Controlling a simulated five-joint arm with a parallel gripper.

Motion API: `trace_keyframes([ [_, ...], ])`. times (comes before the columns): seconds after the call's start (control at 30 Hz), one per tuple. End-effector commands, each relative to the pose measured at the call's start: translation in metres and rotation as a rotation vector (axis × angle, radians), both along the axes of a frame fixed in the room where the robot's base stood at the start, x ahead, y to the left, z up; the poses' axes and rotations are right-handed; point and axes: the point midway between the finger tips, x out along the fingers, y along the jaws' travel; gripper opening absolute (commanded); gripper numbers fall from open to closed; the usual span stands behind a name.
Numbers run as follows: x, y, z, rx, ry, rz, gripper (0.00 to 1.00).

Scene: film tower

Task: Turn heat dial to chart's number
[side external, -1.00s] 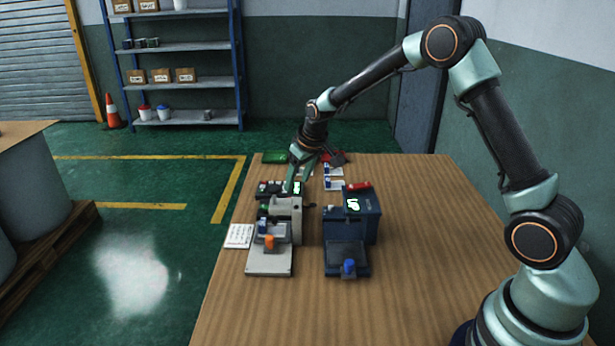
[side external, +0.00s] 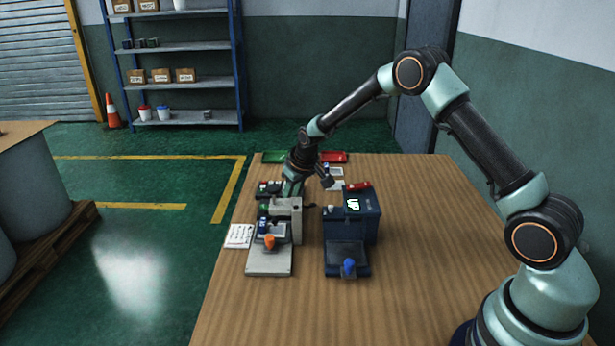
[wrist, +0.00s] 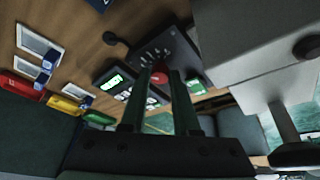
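My gripper (wrist: 159,72) points down at a small dark control box (wrist: 172,43) in the wrist view. Its two fingers stand apart, with a small round red part (wrist: 158,77) showing between the tips; I cannot tell whether they touch it. Pale marks fan out on the box beside it. In the side view my gripper (side external: 287,196) is low behind the beige press (side external: 287,207), which hides the tips and most of the box. The white paper chart (side external: 239,235) lies left of the press; its writing is too small to read.
A lit green display (wrist: 112,83) with keys is beside the box. A blue machine (side external: 361,222) with a lit screen stands right of the press. Red (wrist: 22,87) and yellow (wrist: 63,103) trays and white cards (wrist: 38,43) lie nearby. The table's right side is clear.

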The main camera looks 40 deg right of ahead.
Motion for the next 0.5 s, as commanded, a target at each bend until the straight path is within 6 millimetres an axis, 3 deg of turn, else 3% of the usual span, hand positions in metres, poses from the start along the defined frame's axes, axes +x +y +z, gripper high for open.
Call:
trace_keyframes([
  [0.23, -0.0003, -0.0017, 0.0002, 0.008, -0.001, -0.022, 0.00],
  [0.5, 0.0001, 0.0003, 0.0002, 0.079, -0.007, -0.192, 0.00],
])
